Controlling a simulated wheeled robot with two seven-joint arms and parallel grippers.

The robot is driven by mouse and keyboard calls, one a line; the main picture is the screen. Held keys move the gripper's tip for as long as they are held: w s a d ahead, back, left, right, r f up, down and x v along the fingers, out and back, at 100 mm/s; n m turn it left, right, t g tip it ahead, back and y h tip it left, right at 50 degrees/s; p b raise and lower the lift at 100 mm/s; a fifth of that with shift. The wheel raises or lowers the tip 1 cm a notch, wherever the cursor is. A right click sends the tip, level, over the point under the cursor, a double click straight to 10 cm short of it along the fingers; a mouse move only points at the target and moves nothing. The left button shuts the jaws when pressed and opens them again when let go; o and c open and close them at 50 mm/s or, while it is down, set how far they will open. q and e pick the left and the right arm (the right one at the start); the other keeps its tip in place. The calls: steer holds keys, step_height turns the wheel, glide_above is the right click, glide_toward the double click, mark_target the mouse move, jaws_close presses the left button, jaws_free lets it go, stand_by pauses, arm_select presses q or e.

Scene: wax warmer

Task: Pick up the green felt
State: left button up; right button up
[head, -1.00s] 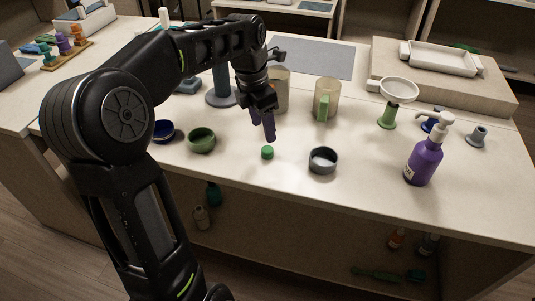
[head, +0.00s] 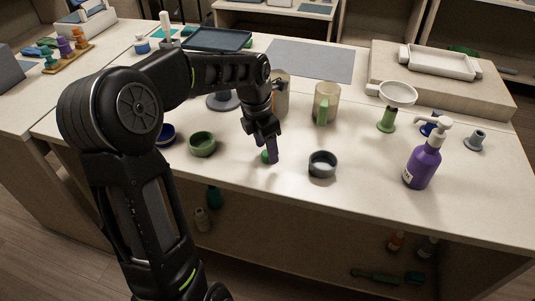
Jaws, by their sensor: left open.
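The green felt (head: 264,156) is a small green piece on the white counter, near its front edge in the head view. My left gripper (head: 270,157) points down right at it, and its purple finger hides much of the felt. The gripper is open, with the felt at its fingertips; whether the fingers touch it cannot be told. My right gripper is not in view.
A tan cup (head: 326,101) with a green handle is behind. A purple pump bottle (head: 422,164) stands further right.

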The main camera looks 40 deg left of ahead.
arm_select(q)
steer(key=shift+w+f, duration=0.1)
steer(key=shift+f, duration=0.55)
steer(key=shift+c, duration=0.4)
jaws_close()
